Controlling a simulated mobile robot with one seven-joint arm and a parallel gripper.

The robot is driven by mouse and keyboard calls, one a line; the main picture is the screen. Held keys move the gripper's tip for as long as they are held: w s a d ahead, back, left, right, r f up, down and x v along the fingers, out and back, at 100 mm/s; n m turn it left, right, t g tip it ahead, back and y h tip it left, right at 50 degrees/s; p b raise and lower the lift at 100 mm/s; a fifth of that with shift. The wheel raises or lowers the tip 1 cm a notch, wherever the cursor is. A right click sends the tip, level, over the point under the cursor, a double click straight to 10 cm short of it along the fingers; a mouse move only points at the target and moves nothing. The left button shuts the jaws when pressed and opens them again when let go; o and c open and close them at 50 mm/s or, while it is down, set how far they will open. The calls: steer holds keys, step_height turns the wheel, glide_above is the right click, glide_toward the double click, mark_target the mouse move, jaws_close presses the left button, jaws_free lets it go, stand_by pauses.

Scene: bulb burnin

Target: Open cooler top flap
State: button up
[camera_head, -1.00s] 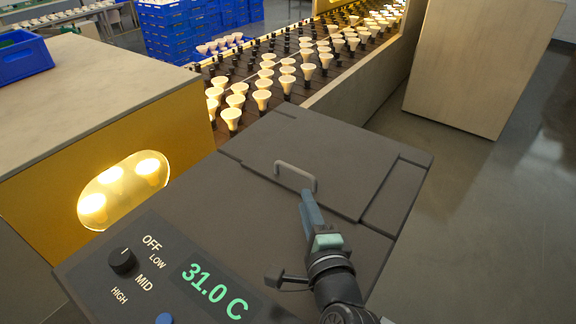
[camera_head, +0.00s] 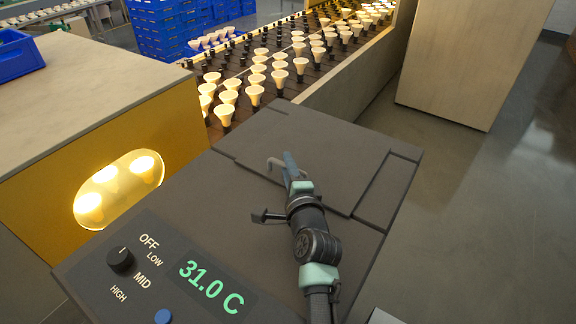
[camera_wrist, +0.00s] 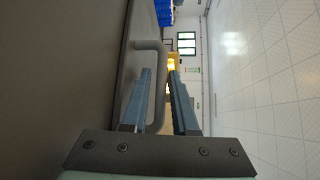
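The cooler (camera_head: 215,205) is a dark grey box with its top flap (camera_head: 325,150) lying flat and closed. A grey U-shaped handle (camera_head: 273,162) stands on the flap, partly hidden by my gripper (camera_head: 289,165). In the wrist view the handle (camera_wrist: 159,85) shows its bar in the space between the two blue fingers of my gripper (camera_wrist: 160,72). The fingers are apart, with a gap visible on the right side of the bar. I cannot tell whether the left finger touches the handle.
A control panel with a knob (camera_head: 121,259) and a 31.0 C display (camera_head: 211,286) is at the front left. A lit yellow cabinet (camera_head: 120,150) stands left. A conveyor of glowing bulbs (camera_head: 255,94) runs behind. A wooden box (camera_head: 470,60) stands at the back right.

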jaws_close()
steer(key=shift+f, duration=0.1)
stand_by(1.3)
